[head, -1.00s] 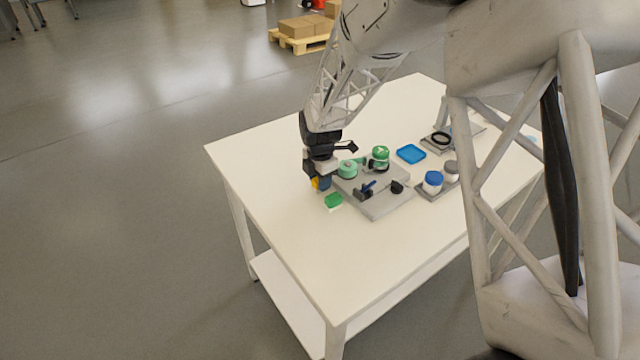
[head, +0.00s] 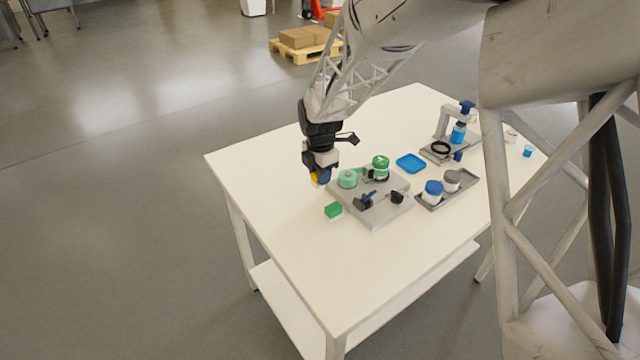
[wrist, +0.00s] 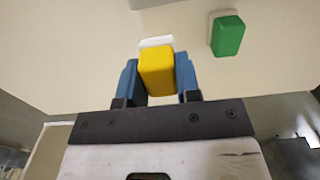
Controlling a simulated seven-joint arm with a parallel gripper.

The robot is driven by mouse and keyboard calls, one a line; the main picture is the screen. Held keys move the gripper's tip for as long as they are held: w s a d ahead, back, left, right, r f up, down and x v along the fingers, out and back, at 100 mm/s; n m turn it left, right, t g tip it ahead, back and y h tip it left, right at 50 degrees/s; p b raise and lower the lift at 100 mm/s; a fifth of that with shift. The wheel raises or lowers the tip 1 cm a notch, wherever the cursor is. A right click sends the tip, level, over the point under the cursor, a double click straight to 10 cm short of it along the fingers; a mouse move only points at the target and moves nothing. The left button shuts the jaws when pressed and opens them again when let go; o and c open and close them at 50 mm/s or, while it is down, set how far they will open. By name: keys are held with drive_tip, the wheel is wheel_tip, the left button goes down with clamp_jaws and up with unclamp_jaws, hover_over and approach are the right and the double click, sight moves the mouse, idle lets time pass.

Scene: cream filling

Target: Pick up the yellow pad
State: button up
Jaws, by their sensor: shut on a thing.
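The yellow pad (wrist: 157,72) is between the two blue fingers of my gripper (wrist: 158,80) in the wrist view, with a white layer showing at its far edge. My gripper is shut on it. In the head view my gripper (head: 319,178) is above the table, left of the grey fixture plate, and only a small bit of the yellow pad (head: 314,177) shows beside the fingers. A green pad (head: 333,210) lies on the table just below and right of my gripper; it also shows at the upper right of the wrist view (wrist: 228,36).
The grey plate (head: 376,218) holds green round parts and small dark fittings. A blue square tray (head: 411,163), a grey tray (head: 437,207) with blue-lidded and grey-lidded jars, and a stand with a blue bottle (head: 458,133) are farther right. The table's near part (head: 330,270) is clear.

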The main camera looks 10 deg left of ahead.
drive_tip(key=shift+r, duration=2.15)
drive_tip(key=shift+o, duration=1.4)
drive_tip(key=shift+c, duration=1.1)
drive_tip(key=w+d+r, duration=0.3)
drive_tip(key=w+d, duration=0.1)
drive_tip(key=d, duration=0.3)
drive_tip(key=w+d+r, duration=0.3)
drive_tip(key=d, duration=0.4)
drive_tip(key=shift+w+r, duration=0.3)
drive_tip(key=shift+w, duration=0.1)
drive_tip(key=shift+d, duration=0.1)
